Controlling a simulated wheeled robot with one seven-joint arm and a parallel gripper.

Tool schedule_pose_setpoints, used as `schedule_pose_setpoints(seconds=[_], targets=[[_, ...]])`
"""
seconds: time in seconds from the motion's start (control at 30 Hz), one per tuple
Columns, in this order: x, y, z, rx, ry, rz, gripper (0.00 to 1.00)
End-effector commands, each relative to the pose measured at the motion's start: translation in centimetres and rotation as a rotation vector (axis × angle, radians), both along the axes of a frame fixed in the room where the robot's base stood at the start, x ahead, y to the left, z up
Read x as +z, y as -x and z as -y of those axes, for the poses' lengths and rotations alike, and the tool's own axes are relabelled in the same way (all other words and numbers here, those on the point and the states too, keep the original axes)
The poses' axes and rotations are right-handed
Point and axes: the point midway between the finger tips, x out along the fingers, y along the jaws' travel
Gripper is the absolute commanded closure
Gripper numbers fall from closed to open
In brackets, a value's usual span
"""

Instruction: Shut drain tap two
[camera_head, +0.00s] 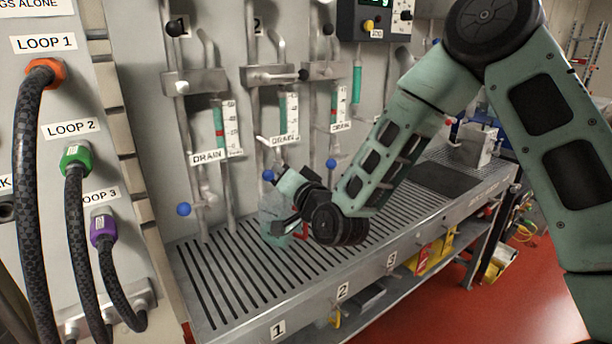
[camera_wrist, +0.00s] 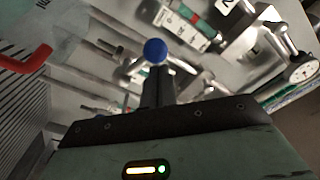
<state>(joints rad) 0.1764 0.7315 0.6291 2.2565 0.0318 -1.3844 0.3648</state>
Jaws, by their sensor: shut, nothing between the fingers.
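Three drain taps with blue ball knobs show on the grey panel in the head view. The middle one, drain tap two (camera_head: 268,175), has its blue ball right at the tip of my gripper (camera_head: 279,174). In the wrist view a blue ball (camera_wrist: 155,51) sits just beyond the tips of my gripper (camera_wrist: 157,72). The fingers are shut with nothing between them. I cannot tell whether they touch the ball. The tap's lever and body are partly hidden behind my gripper and wrist.
The left blue knob (camera_head: 183,209) and right blue knob (camera_head: 330,163) flank it. A translucent jug (camera_head: 270,228) with a red part stands on the slotted bench (camera_head: 215,285) below my gripper. Black hoses (camera_head: 80,240) hang at the left. Several vertical pipes and gauges crowd the panel.

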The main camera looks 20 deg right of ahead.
Motion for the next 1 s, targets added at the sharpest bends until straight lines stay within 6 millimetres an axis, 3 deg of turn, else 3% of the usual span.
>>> schedule_pose_setpoints(seconds=[0.4, 1.0], targets=[[-1.35, 0.23, -0.7, 0.0, 0.228, 0.074, 1.0], [-1.34, 0.26, -0.8, 0.0, 0.279, 0.089, 1.0]])
